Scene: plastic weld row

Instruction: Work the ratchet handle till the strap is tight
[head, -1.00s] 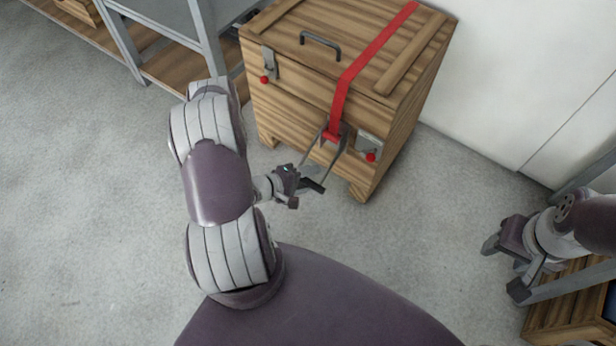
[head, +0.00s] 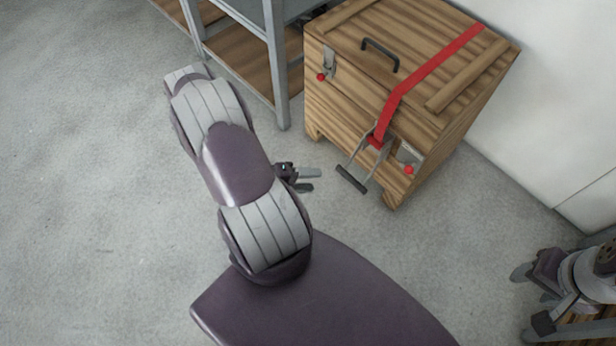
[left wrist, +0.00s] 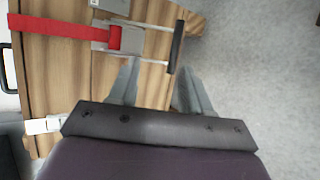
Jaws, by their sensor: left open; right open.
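A wooden crate (head: 345,100) stands on the floor, with a red strap (head: 415,80) running over its lid and down the front. The strap also shows in the left wrist view (left wrist: 50,26). The strap ends at a ratchet on the crate's front. The ratchet handle (head: 352,179) has a dark grip bar and sticks out from the front; the bar also shows in the left wrist view (left wrist: 177,46). My left gripper (head: 310,180) is open and empty, to the left of the handle and apart from it. My right gripper (head: 530,297) is at the far right, away from the crate, open.
The crate has latches with red knobs (head: 409,170) on its front and a dark handle (head: 380,54) on its lid. A grey-framed shelf (head: 277,65) stands left of the crate. A white wall (head: 560,110) is behind right. Grey floor in front is clear.

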